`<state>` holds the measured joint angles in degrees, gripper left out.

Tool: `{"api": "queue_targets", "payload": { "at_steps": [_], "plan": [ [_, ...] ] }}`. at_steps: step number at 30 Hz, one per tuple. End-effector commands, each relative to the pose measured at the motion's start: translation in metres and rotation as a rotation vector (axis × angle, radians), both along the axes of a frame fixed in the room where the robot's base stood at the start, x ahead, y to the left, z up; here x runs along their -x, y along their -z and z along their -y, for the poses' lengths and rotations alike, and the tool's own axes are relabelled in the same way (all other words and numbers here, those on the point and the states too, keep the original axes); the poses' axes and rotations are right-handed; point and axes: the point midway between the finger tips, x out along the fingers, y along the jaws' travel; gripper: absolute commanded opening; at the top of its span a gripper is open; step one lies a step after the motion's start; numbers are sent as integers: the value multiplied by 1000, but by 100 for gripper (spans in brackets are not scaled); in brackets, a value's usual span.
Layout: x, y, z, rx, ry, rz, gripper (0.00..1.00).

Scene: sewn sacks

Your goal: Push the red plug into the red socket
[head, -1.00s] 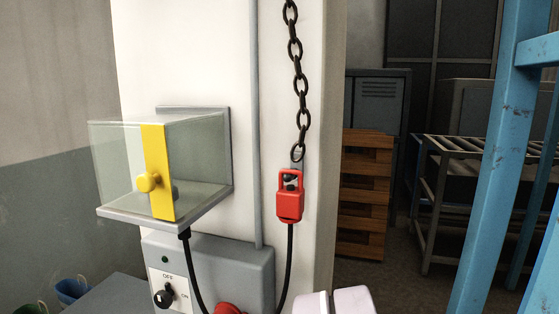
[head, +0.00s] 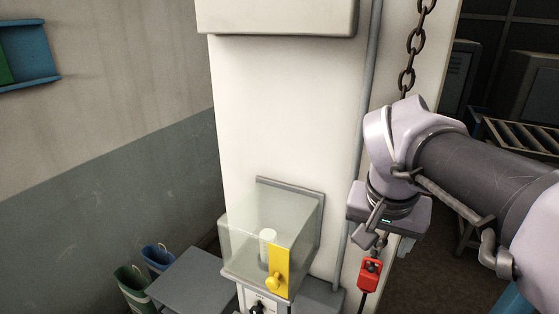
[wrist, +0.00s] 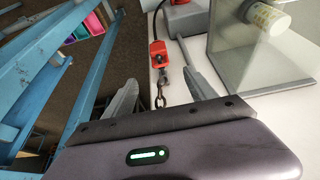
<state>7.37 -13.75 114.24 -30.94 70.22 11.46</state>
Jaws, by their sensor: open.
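The red plug (head: 370,273) hangs from a dark chain (head: 408,62) beside the pale pillar, with a black cable below it. In the wrist view the plug (wrist: 158,53) is ahead of my gripper (wrist: 161,77), beyond the fingertips, and the chain runs between the open fingers. In the head view my gripper (head: 368,240) is just above the plug, empty and apart from it. A red part (wrist: 180,2) on a grey box shows at the top edge of the wrist view; I cannot tell whether it is the red socket.
A clear box (head: 240,235) with a yellow strip and knob projects from the pillar, left of the plug; a white cylinder stands inside. A grey pipe (head: 367,90) runs down the pillar. Blue posts (wrist: 60,75) stand left in the wrist view.

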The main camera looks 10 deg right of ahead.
Motion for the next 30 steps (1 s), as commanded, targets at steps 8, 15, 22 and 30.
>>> {"api": "queue_targets", "payload": {
  "at_steps": [8, 15, 22, 30],
  "plan": [
    [-1, 8, 1, -1, -1, -2, 65],
    [-16, 55, 11, -2, 0, -5, 65],
    [-32, 99, 22, -2, 0, -3, 65],
    [-38, 115, 26, -1, 0, 0, 65]
  ]
}}
